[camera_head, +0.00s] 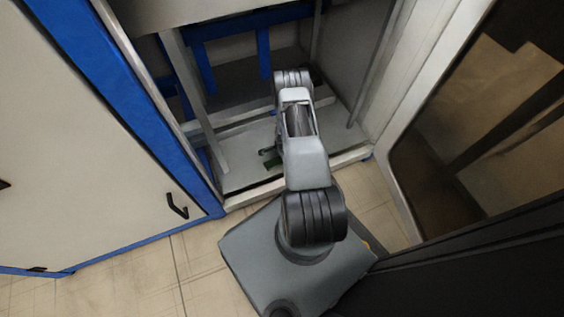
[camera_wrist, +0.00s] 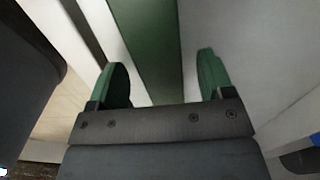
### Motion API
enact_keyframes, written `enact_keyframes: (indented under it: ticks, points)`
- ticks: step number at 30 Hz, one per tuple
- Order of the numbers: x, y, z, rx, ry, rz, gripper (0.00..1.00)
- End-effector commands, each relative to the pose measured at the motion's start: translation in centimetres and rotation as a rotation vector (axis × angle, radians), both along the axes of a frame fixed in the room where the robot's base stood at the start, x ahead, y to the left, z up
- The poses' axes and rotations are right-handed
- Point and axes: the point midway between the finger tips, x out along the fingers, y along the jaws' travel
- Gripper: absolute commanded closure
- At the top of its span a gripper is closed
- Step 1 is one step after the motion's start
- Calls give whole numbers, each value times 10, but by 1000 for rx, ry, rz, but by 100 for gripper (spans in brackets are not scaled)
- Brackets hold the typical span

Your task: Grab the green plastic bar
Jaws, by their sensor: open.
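The green plastic bar (camera_wrist: 150,45) shows in the wrist view as a long dark green strip. It runs from the top edge down between the fingers of my gripper (camera_wrist: 162,78). The two green-tipped fingers are apart, one to each side of the bar, with gaps showing at both sides. I cannot tell how far the bar lies beyond the fingertips. In the head view a small dark green piece (camera_head: 270,157) shows beside my arm, low inside the cabinet opening; I cannot tell whether it is the bar or a fingertip. My arm hides much of this spot.
A machine frame with blue beams (camera_head: 263,52) and grey posts surrounds the opening. A white door with blue edging (camera_head: 95,130) stands at left. A glazed panel (camera_head: 480,120) stands at right. Tiled floor (camera_head: 130,280) is free at the lower left.

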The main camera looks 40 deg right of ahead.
Motion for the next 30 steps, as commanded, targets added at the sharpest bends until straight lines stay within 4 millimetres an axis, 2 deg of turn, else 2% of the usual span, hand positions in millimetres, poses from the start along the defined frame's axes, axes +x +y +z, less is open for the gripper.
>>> enact_keyframes:
  ticks: [7,24,30]
  points:
    - [0,0,-3,0,0,0,26]
    - [0,0,-3,0,0,0,79]
    - [0,0,-3,0,0,0,80]
